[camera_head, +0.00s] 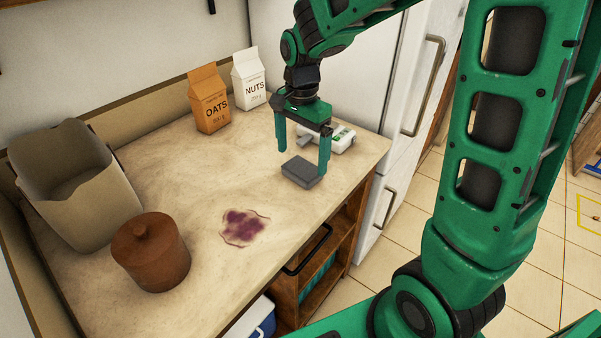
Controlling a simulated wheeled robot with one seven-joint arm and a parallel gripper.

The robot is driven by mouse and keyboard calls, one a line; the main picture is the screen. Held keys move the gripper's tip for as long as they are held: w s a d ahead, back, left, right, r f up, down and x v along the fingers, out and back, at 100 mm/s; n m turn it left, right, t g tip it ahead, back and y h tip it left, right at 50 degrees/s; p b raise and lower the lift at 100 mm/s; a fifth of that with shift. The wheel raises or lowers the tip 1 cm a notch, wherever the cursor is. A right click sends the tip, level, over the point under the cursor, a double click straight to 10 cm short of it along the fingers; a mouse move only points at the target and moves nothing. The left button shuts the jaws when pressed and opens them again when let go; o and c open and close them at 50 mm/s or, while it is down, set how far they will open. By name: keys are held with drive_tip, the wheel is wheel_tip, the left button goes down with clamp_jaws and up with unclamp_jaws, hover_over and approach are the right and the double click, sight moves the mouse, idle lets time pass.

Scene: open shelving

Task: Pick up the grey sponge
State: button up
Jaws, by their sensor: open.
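The grey sponge (301,172) is a small dark grey block lying flat on the countertop, near its front edge at the right end. My gripper (302,164) points down over it with its jaws open. The right finger comes down in front of the sponge's right end. The left finger is up and to the left of the sponge, and it appears higher than the sponge. Nothing is between the fingers that I can see as gripped. I cannot tell whether either finger touches the sponge.
A white box-like item (341,139) sits just behind the gripper. An oats carton (209,102) and a nuts carton (249,80) stand at the back. A brown lidded pot (151,256), a beige bin (90,205) and a purple stain (243,228) are left on the counter (180,170).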

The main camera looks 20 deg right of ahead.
sight(302, 169)
wheel_tip(302, 169, down, 4)
drive_tip(key=shift+d+f, duration=0.1)
drive_tip(key=shift+c, duration=0.3)
drive_tip(key=c, duration=1.1)
drive_tip(key=shift+o, duration=0.2)
drive_tip(key=shift+r, duration=0.55)
drive_tip(key=r, duration=0.2)
drive_tip(key=a+r, duration=0.1)
drive_tip(key=r, duration=0.1)
drive_tip(key=shift+s, duration=0.35)
drive_tip(key=s+a+r, duration=0.5)
drive_tip(key=a+r, duration=0.1)
drive_tip(key=a, duration=0.3)
drive_tip(key=shift+s, duration=0.15)
